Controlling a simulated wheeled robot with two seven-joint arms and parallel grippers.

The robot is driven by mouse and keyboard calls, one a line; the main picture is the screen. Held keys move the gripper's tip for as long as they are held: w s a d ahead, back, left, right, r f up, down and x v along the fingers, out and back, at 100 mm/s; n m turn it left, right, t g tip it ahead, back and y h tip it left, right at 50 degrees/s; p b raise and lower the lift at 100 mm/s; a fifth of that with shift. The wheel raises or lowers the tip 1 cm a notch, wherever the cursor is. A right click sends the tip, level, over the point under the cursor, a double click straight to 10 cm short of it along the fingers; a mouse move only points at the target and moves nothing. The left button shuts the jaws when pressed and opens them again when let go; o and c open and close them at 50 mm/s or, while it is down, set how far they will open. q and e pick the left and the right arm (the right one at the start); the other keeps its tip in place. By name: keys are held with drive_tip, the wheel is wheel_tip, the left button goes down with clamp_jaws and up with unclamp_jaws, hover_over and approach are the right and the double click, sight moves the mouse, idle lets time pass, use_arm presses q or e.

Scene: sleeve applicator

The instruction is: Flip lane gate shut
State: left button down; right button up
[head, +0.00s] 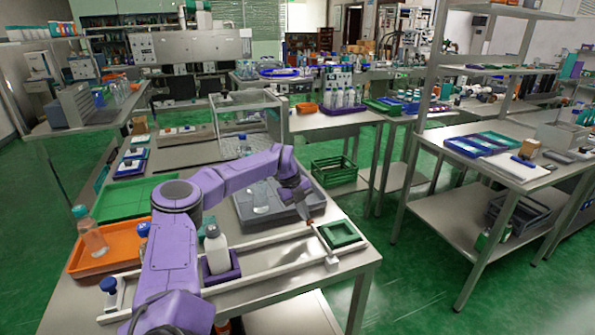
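A pale lane (268,271) with low rails runs along the front of the near table. A white bottle with a grey cap (216,255) stands upright in a purple holder (222,276) in the lane. A green square tray (340,234) lies at the lane's right end, with a small white block (332,262) beside it. I cannot clearly make out which piece is the gate or how it stands. My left gripper (308,217) points down above the lane's right end, just left of the green tray; its fingers are too small to read. My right gripper is out of view.
A grey tray (290,209) with a clear bottle (260,198) lies behind the lane. An orange tray (97,258) with a teal-capped bottle (90,236) is at left. A blue-capped bottle (110,292) stands at the lane's left end. My purple arm hides part of the table.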

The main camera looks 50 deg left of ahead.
use_arm(q)
drive_tip(key=a+v, duration=0.1)
drive_tip(key=v, duration=1.3)
drive_tip(key=shift+w+p, duration=0.15)
drive_tip(key=shift+p, duration=0.3)
drive_tip(key=shift+f, duration=0.15)
